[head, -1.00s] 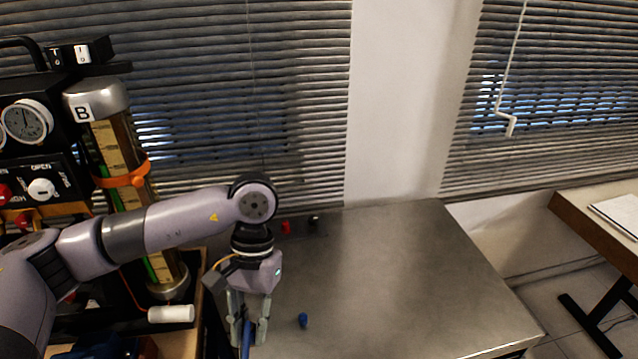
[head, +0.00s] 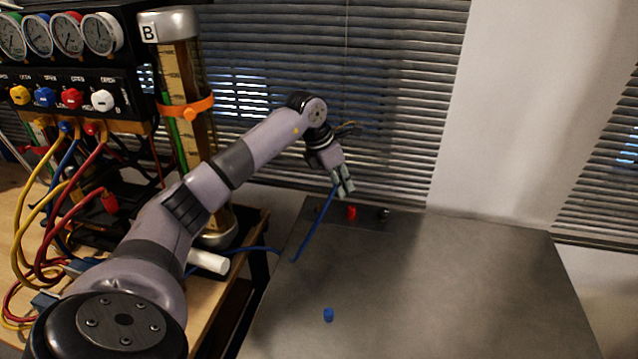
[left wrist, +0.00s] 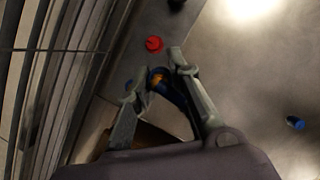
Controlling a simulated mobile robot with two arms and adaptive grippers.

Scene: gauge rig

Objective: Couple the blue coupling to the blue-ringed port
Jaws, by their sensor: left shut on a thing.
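My left gripper (head: 343,190) is shut on the end of a blue hose (head: 318,225), above the back left part of the steel bench. In the left wrist view the fingers (left wrist: 152,82) close around a blue piece with an orange-brown part, which looks like the blue coupling (left wrist: 165,88). The fingers hide much of it. A red-topped fitting (head: 351,212) and a dark one (head: 383,214) stand at the bench's back edge, close to the gripper. I cannot clearly make out the blue-ringed port. My right gripper is out of view.
A small blue cap (head: 328,314) lies on the steel bench (head: 450,290), most of which is clear. At left are a gauge panel (head: 75,90), a tall column marked B (head: 185,110), several coloured hoses and a white cylinder (head: 208,262). Window blinds (head: 400,90) rise behind.

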